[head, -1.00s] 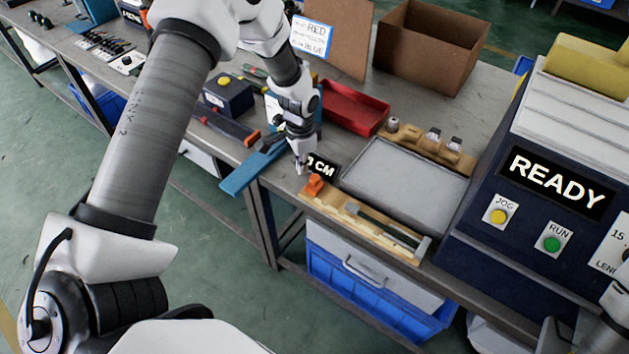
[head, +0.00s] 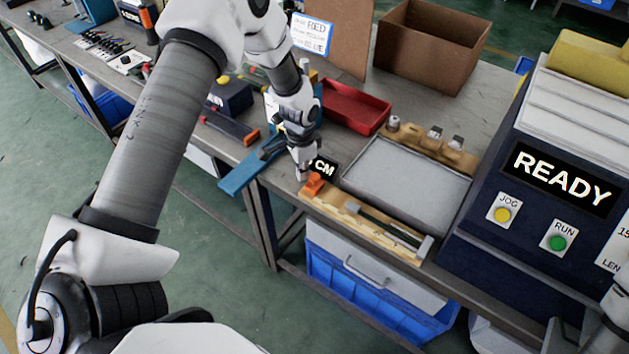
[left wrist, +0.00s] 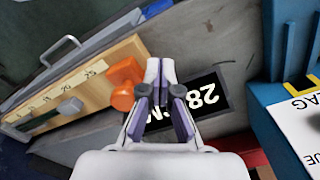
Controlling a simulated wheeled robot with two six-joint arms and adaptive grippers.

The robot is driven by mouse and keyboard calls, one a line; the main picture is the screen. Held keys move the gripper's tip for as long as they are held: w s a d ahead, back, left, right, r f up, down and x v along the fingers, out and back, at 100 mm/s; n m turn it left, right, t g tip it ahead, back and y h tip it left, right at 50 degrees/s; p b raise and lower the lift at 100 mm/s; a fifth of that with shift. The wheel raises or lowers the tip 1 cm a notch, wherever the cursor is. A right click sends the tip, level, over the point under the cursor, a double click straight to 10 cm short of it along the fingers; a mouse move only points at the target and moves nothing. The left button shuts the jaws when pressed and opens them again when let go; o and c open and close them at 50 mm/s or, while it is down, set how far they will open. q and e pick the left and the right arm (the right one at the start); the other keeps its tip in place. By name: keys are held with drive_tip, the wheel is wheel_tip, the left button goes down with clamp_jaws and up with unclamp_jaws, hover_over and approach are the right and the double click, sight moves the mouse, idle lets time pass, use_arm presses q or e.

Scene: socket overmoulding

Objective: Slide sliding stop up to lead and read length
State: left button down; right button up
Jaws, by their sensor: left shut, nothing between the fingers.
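The orange sliding stop (head: 314,184) sits at the left end of the wooden measuring board (head: 408,254) at the table's front edge. It also shows in the left wrist view (left wrist: 124,83). A grey-green strip, seemingly the lead (head: 380,223), lies along the board, apart from the stop. My left gripper (head: 302,177) is shut and empty, with its fingertips right beside the stop on the side away from the strip. I cannot tell whether they touch. A black display (left wrist: 207,96) behind the fingers shows "28" and part of "CM". My right gripper is out of view.
A grey tray (head: 405,183) lies behind the board, and a red bin (head: 355,107) stands farther back. A dark blue machine reading READY (head: 530,215) stands at right. A blue piece (head: 240,177) overhangs the front edge at left.

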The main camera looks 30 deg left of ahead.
use_arm(q)
drive_tip(key=shift+d, duration=0.1)
idle(0.3)
drive_tip(key=shift+s+d, duration=0.2)
drive_tip(key=shift+d, duration=1.95)
drive_tip(key=shift+s+d, duration=0.2)
drive_tip(key=shift+d, duration=1.9)
drive_tip(key=shift+w+a, duration=0.1)
drive_tip(key=shift+a, duration=0.6)
wheel_tip(320, 180, up, 7)
drive_tip(key=p, duration=0.5)
drive_tip(key=shift+p, duration=0.4)
